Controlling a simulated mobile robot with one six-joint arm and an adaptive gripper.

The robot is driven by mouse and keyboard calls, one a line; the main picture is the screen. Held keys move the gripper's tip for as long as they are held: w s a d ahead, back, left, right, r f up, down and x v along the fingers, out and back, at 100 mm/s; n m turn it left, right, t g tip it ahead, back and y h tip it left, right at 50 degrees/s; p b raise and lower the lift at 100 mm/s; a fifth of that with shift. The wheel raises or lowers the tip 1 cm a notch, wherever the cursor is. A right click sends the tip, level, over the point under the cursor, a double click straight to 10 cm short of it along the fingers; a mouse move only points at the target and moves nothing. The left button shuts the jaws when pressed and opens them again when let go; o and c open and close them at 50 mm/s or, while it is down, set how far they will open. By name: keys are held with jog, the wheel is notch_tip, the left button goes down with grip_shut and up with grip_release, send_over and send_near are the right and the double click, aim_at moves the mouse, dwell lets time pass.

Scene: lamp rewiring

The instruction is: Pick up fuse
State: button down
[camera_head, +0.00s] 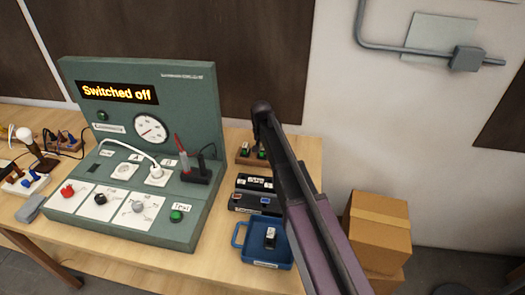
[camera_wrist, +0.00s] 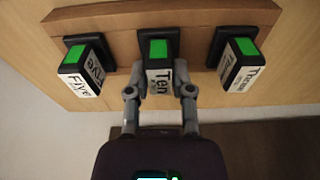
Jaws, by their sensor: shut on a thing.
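Three black fuses with green tops and white labels stand in a row on a wooden block (camera_wrist: 200,18) in the wrist view.
A blue tray (camera_head: 256,256) with a small black and white item (camera_head: 270,237) in it stands at the table's front right. Dark boxes (camera_head: 255,203) lie behind it. A green test panel (camera_head: 142,233) reading "Switched off" stands left. Cardboard boxes (camera_head: 375,235) are beyond the table's right edge.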

jog(key=shift+r, duration=0.1)
notch_tip(320, 180, up, 4)
jog(key=p, duration=0.4)
jog(key=s+d, duration=0.1)
jog(key=s, duration=0.4)
jog(key=s+d, duration=0.2)
jog(key=s, duration=0.3)
jog(key=s+d+p, duration=0.1)
jog(key=s+d, duration=0.1)
jog(key=s, duration=0.3)
jog(key=shift+s+r, duration=0.1)
jog(key=shift+r, duration=0.25)
jog(key=shift+s, duration=0.1)
